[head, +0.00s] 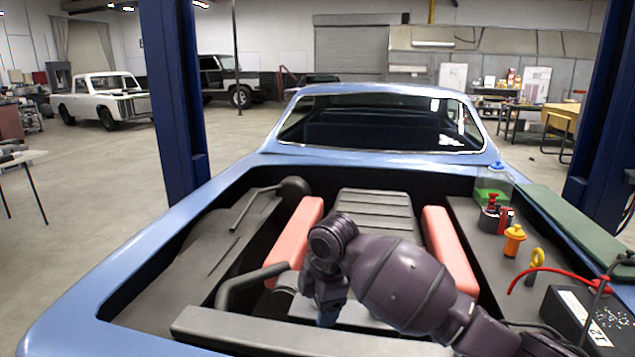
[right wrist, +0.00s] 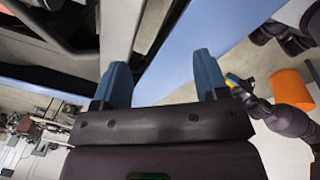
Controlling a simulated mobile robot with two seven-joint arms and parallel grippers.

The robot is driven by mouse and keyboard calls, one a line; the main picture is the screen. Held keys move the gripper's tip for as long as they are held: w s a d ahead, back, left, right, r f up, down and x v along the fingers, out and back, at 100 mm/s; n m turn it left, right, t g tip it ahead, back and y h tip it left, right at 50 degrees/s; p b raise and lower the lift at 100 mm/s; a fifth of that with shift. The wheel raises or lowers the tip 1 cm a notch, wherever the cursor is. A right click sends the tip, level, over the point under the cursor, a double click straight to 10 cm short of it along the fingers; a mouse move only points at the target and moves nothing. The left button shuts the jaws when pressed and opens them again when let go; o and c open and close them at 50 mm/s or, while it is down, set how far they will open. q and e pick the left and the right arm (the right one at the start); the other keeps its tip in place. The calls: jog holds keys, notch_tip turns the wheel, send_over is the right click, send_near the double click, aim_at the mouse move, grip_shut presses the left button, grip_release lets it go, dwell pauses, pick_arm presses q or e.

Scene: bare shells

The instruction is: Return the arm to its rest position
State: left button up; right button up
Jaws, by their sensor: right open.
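My right arm (head: 405,285) reaches in from the lower right over the open engine bay of a blue car. Its gripper (head: 329,308) points down over the middle of the bay, above the front part of the engine. In the right wrist view the two blue fingers of the right gripper (right wrist: 161,78) stand wide apart with nothing between them.
The engine (head: 372,212) has red covers on both sides. A bottle of green fluid (head: 492,184), an orange cap (head: 514,240), a yellow dipstick ring (head: 537,258) and a battery (head: 590,318) with a red cable line the right side. Blue lift posts (head: 172,90) flank the car.

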jog(key=s+d+f+m+t+y, duration=0.1)
jog(key=s+d+f+m, duration=0.4)
jog(key=s, duration=0.3)
jog(key=s+d+f+m+y, duration=0.1)
jog(key=s+d+f+m, duration=0.25)
jog(key=s+f, duration=0.4)
jog(key=s+d+f+m+t+h, duration=0.15)
jog(key=s+d+m+h, duration=0.35)
jog(key=s+d+m, duration=1.2)
pick_arm(q)
notch_tip(320, 180, down, 9)
jog(key=b, duration=0.8)
jog(key=shift+s+d+g, duration=0.15)
jog(key=shift+s+g, duration=0.25)
jog(key=shift+s, duration=0.05)
pick_arm(e)
jog(key=w+f+n+t, duration=0.1)
jog(key=f+n+t, duration=0.1)
jog(key=f, duration=0.7)
jog(key=w+d+f+n+t+y, duration=0.1)
jog(key=f+t, duration=0.4)
jog(key=f, duration=0.5)
jog(key=shift+w+n, duration=0.7)
jog(key=shift+n, duration=0.05)
pick_arm(q)
jog(key=shift+w, duration=0.1)
pick_arm(e)
jog(key=shift+o, duration=0.3)
jog(key=shift+d, duration=0.1)
